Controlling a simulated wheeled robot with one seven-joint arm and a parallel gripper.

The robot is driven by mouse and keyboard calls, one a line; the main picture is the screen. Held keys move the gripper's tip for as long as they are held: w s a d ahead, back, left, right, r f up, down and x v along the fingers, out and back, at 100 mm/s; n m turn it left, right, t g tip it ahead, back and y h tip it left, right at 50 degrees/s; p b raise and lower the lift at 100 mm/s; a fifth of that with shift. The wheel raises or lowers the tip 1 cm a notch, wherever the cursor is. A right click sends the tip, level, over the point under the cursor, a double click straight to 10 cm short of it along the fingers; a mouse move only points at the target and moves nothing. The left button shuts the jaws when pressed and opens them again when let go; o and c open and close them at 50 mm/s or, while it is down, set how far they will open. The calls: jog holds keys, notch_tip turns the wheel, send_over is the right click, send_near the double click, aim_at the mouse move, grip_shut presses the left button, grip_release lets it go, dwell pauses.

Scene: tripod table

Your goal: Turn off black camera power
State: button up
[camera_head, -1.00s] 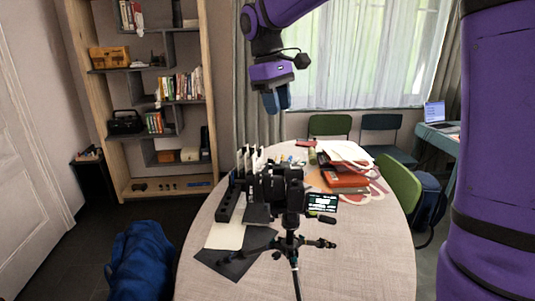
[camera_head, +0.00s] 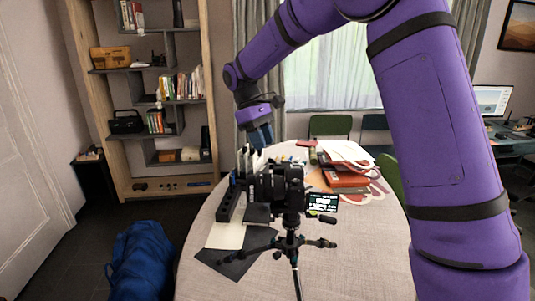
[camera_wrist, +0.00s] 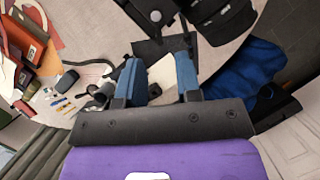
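The black camera (camera_head: 275,184) stands on a small black tripod (camera_head: 291,246) on the round table. Its flip-out screen (camera_head: 322,203) is lit, with text and pictures on it. The power switch is too small to make out. My gripper (camera_head: 260,136) is above the table behind the camera, apart from it, with its fingers pointing down. In the wrist view my gripper (camera_wrist: 160,78) has its two blue fingers well apart with nothing held between them. Black equipment shows at the top of that view, but I cannot tell which part it is.
A black rack with upright white pieces (camera_head: 230,198) stands just left of the camera. Dark and white sheets (camera_head: 226,236) lie in front. Red and white books or bags (camera_head: 347,168) lie at the table's back right. The right front of the table (camera_head: 365,255) is clear.

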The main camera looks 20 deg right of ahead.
aim_at(272, 161)
jog(key=x, duration=0.4)
jog(key=shift+f, duration=0.1)
grip_shut()
